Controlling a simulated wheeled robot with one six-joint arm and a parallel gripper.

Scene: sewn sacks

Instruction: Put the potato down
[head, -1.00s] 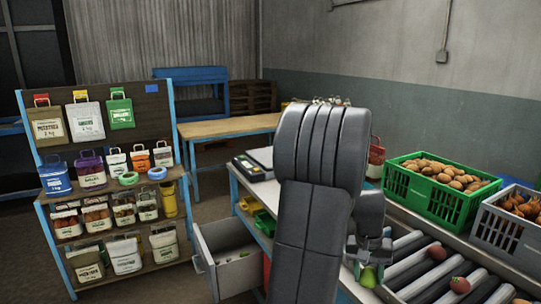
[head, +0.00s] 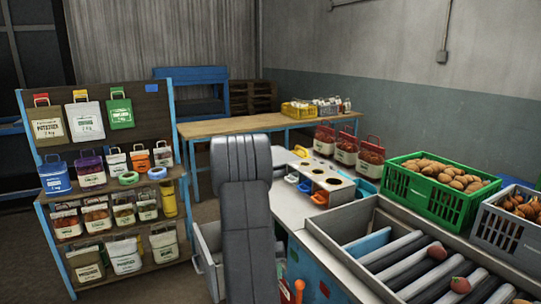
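A green crate (head: 442,208) at the right holds several brown potatoes (head: 448,172). Two round reddish items lie on the grey roller conveyor: one (head: 437,252) farther back and one (head: 460,285) nearer; I cannot tell whether either is a potato. My dark grey arm stands upright left of the bench. My gripper is not visible, so I cannot see whether it holds a potato.
A grey crate (head: 508,233) of brown produce stands right of the green crate. Red bags (head: 371,158) and a white holed unit (head: 328,180) stand on the bench. A shelf rack (head: 115,218) with labelled bags is at left. Part of the rollers is bare.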

